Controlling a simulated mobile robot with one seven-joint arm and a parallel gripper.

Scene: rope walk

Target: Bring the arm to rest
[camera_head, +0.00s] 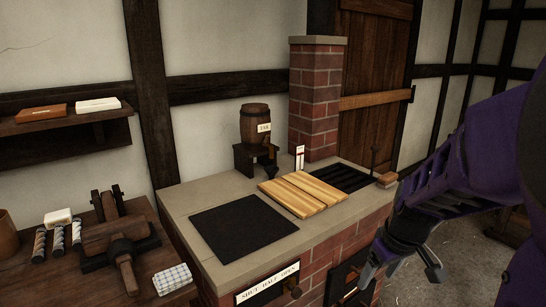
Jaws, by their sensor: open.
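My arm comes in from the right edge, in purple and dark grey. My gripper (405,272) hangs at the lower right, in front of the brick stove (322,258), with its jaws pointing down. It is open, and I see nothing between the fingers. It appears in front of a dark opening in the stove's front, but I cannot tell how near it is.
The stove top holds a black plate (243,227), a wooden slatted board (302,193) and a dark grate (345,177). A small barrel (255,125) stands behind. A wooden bench (90,285) with tools is at left. Floor (455,265) shows at right.

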